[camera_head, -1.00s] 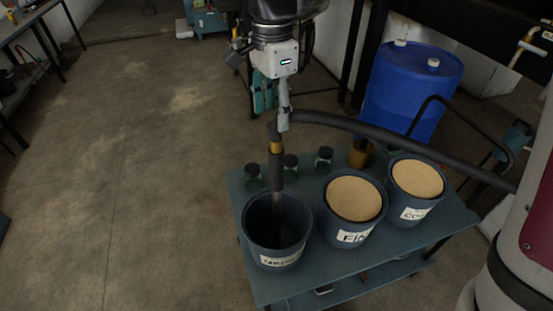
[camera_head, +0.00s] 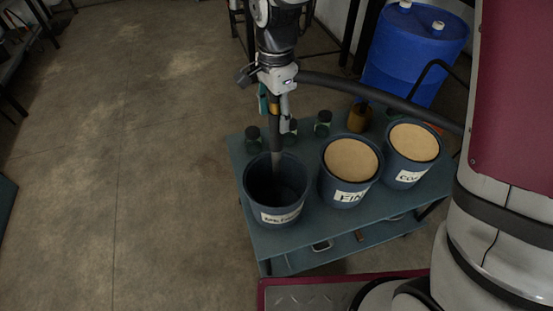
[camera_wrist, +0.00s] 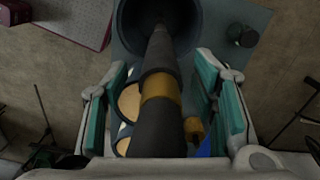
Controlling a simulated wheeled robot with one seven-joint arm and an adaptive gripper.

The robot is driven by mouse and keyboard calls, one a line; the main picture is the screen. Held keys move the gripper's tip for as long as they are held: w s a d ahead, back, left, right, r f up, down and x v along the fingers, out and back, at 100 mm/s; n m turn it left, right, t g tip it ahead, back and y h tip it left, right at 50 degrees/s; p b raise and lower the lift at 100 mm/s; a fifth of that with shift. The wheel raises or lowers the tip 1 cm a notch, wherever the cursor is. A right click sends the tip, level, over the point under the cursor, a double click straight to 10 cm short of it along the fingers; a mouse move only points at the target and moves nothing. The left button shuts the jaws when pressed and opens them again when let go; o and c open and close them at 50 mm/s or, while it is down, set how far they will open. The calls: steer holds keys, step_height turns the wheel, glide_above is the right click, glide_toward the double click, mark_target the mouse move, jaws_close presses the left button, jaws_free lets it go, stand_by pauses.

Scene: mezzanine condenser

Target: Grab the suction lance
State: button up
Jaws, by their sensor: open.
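The suction lance (camera_head: 276,148) is a dark tube with a brass-coloured band, standing nearly upright with its lower end in the leftmost bucket (camera_head: 279,215). A thick dark hose (camera_head: 370,94) runs from its upper part to the right. My gripper (camera_head: 277,108) is over the upper part of the lance, pointing down. In the wrist view the lance (camera_wrist: 160,92) passes between my two open fingers, with a visible gap on each side. The lance's lower tip is hidden inside the bucket.
Two sand-filled buckets (camera_head: 344,194) (camera_head: 407,177) stand right of the lance on the blue-green cart (camera_head: 300,240). Small dark jars (camera_head: 322,125) and an amber bottle (camera_head: 358,119) stand behind. A blue drum (camera_head: 412,55) is at the back. The floor at left is clear.

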jaws_close()
steer(key=shift+r, duration=0.2)
